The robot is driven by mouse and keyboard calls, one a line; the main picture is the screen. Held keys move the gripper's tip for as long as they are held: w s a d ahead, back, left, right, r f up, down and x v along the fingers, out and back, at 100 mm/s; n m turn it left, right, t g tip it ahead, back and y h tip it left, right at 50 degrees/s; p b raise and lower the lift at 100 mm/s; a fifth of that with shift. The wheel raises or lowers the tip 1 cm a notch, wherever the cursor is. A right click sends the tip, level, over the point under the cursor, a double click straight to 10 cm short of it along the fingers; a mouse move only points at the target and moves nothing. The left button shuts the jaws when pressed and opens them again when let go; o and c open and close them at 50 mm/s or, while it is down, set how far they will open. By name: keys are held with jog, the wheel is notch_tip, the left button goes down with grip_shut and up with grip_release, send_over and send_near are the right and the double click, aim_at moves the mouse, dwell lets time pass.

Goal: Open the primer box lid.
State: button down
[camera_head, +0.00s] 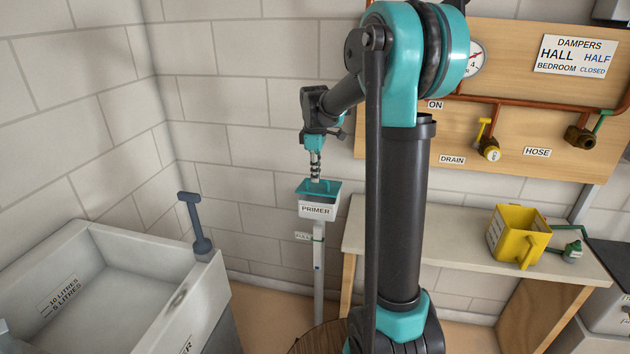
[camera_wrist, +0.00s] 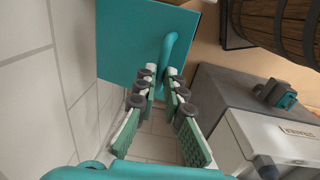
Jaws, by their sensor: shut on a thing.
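The primer box (camera_head: 317,211) is a small white box labelled PRIMER, on a thin post by the back wall. Its teal lid (camera_head: 329,187) lies over the top of the box, with a teal loop handle. In the wrist view the lid (camera_wrist: 130,45) is a flat teal panel, and its curved handle (camera_wrist: 168,50) reaches between my fingertips. My gripper (camera_head: 315,179) comes down from above onto the handle. In the wrist view my gripper (camera_wrist: 162,72) is shut on the handle. I cannot tell whether the lid is slightly raised.
A white sink (camera_head: 110,285) with a blue-grey lever (camera_head: 195,222) stands at the left. A bench (camera_head: 460,245) at the right holds a yellow jug (camera_head: 515,235). A pipe board (camera_head: 500,110) hangs above it. A wooden barrel (camera_wrist: 275,30) shows in the wrist view.

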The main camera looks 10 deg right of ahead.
jog(key=shift+w+d+r, duration=0.55)
jog(key=shift+w+d, duration=0.65)
jog(key=shift+w, duration=1.6)
jog(key=shift+w+d+r, duration=0.5)
jog(key=shift+w+d, duration=0.7)
jog(key=shift+w, duration=1.6)
jog(key=shift+w+d+r, duration=0.55)
jog(key=shift+w+d, duration=0.65)
jog(key=shift+w, duration=1.7)
jog(key=c, duration=2)
grip_release()
jog(key=shift+o, duration=0.4)
jog(key=shift+w+f, duration=0.2)
jog(key=shift+f, duration=0.05)
jog(key=shift+r, duration=0.1)
notch_tip(320, 180, up, 12)
jog(key=shift+s, duration=0.35)
